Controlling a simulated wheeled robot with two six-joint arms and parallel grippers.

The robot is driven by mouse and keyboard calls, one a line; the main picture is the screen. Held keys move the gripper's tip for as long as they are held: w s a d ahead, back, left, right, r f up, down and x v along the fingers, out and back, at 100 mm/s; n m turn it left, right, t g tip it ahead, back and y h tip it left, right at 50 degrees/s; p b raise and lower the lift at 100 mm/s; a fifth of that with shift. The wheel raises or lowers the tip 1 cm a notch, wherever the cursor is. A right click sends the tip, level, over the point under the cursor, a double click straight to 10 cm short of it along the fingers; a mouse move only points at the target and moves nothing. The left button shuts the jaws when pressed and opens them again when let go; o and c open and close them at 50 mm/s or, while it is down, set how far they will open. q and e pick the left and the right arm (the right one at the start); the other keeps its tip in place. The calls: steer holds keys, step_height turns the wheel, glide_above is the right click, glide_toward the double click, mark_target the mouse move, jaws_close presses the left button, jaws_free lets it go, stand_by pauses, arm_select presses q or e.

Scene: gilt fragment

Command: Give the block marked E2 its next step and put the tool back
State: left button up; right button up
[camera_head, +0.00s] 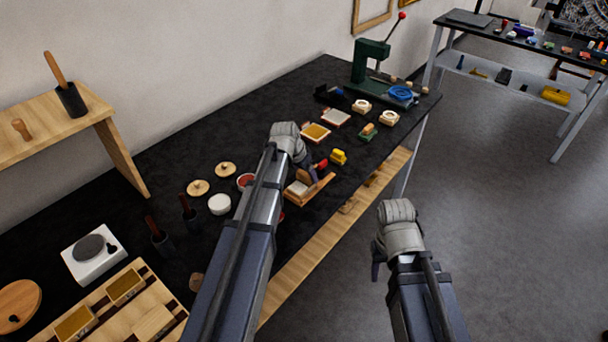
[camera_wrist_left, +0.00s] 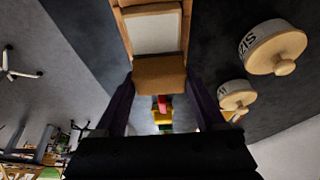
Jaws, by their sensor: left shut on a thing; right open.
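My left gripper (camera_head: 315,172) is over the black bench, at a small wooden tray (camera_head: 322,188) near the front edge. In the left wrist view its fingers (camera_wrist_left: 160,92) are shut on a brown wooden piece (camera_wrist_left: 160,75), which adjoins a white flat face (camera_wrist_left: 152,34) in a wooden frame. Whether that piece is a tool's handle or a block I cannot tell. Gold-faced blocks (camera_head: 125,287) and a plain wooden block (camera_head: 153,323) sit in a wooden rack (camera_head: 100,308) at lower left. No E2 mark is readable. My right gripper (camera_head: 378,262) is open and empty above the floor.
Lidded pots, one lettered SIZE (camera_wrist_left: 273,47), stand beside the left gripper. A white pot (camera_head: 219,204), dark holders (camera_head: 162,243), a yellow object (camera_head: 339,157) and a green press (camera_head: 370,62) are on the bench.

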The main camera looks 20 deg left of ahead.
mark_target(300, 185)
arm_select(q)
steer(key=shift+w+d+f, duration=0.1)
steer(key=shift+w+d, duration=0.15)
steer(key=shift+w, duration=0.35)
steer(key=shift+w+d, duration=0.2)
steer(key=shift+w, duration=0.4)
steer(key=shift+w, duration=0.1)
steer(key=shift+s+a+f, duration=0.1)
steer(key=shift+s+a, duration=0.2)
steer(key=shift+s, duration=0.55)
steer(key=shift+s+a, duration=0.25)
steer(key=shift+s, duration=0.55)
steer(key=shift+s, duration=0.1)
steer(key=shift+s+a, duration=0.35)
steer(key=shift+s, duration=0.35)
steer(key=shift+s+a, duration=0.3)
steer(key=shift+s, duration=0.35)
